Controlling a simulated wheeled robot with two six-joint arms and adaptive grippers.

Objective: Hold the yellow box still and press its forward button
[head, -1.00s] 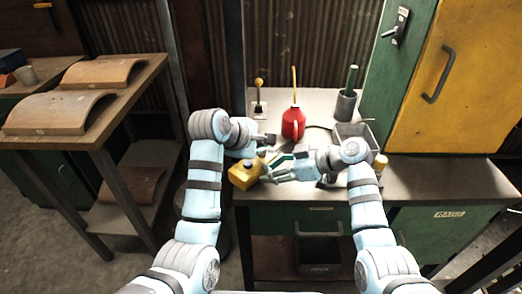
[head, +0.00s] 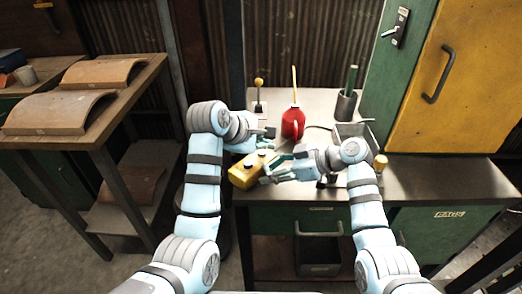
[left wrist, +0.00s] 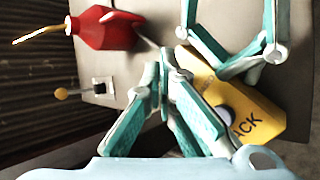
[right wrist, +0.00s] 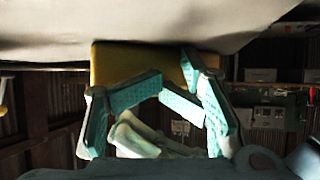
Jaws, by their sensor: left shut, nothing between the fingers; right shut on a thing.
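The yellow box (head: 242,178) lies near the front left of the bench. In the left wrist view the box (left wrist: 268,118) shows lettering ending in "ACK" beside a pale round button (left wrist: 225,115).
A red oil can (head: 293,124) stands behind the grippers. A lever with a yellow knob (head: 258,83) is at the back left. A grey cup (head: 346,104) with a green-handled tool and a grey bin (head: 356,133) stand to the right.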

